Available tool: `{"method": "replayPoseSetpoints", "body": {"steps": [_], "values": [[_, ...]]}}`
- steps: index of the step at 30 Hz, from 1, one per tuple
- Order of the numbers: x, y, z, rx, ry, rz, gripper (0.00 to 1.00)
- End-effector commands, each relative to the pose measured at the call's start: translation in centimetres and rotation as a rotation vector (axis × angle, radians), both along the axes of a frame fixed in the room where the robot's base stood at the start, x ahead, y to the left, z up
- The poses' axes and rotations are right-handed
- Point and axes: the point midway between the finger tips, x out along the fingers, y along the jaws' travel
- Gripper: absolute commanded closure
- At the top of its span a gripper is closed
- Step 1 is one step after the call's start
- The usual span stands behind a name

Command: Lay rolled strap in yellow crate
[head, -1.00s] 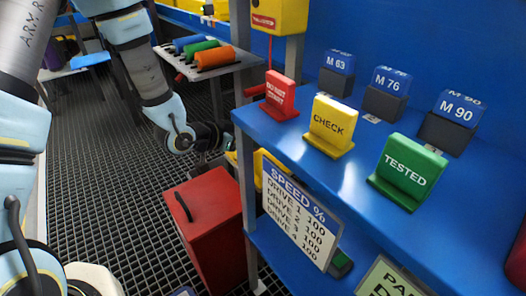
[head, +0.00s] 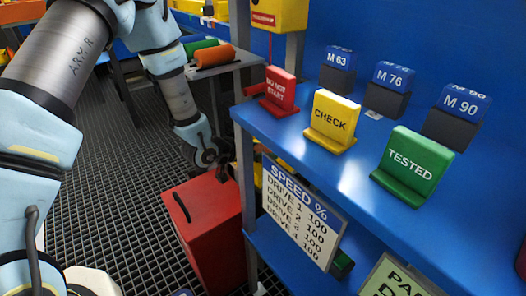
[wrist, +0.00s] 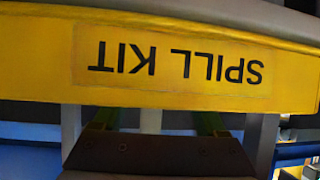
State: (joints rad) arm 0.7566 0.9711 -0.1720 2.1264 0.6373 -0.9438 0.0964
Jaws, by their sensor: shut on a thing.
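My gripper (head: 224,162) is low behind the post of the blue shelf in the head view, just above the red box; its fingertips are hidden there. In the wrist view a yellow wall lettered SPILL KIT, upside down, spans the upper part of the picture; I take it as the yellow crate (wrist: 40,60). My gripper (wrist: 158,122) shows below it, its fingers running up to the wall's edge, where their tips are lost from sight. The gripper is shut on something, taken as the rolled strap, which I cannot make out. A little yellow shows beside the post in the head view.
A red box (head: 205,225) with a black handle stands on the grating floor. The blue shelf (head: 330,165) holds signs and M-marked blocks. A speed placard (head: 300,215) hangs at its front. A bench with an orange roll (head: 215,56) stands behind. The floor at left is clear.

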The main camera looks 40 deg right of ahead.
Motion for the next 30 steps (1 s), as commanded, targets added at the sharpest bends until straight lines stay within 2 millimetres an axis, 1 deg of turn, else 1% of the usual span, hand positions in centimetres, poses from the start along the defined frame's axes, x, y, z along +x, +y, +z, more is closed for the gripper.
{"method": "replayPoseSetpoints", "body": {"steps": [5,6,12,13,19,22,26,30], "values": [[0.0,0.0,-0.2,0.0,0.001,0.0,0.81],[0.0,0.0,-0.3,0.0,0.0,0.0,0.25],[0.0,0.0,-0.2,0.0,0.001,0.0,0.02],[0.0,0.0,-0.2,0.0,0.0,0.0,0.0],[0.0,0.0,-0.1,0.0,0.0,0.0,0.0],[0.0,0.0,0.3,0.0,0.0,0.0,0.0],[0.1,1.4,0.9,0.001,0.0,0.002,0.0],[0.0,3.9,2.4,0.001,0.001,0.004,0.0]]}}
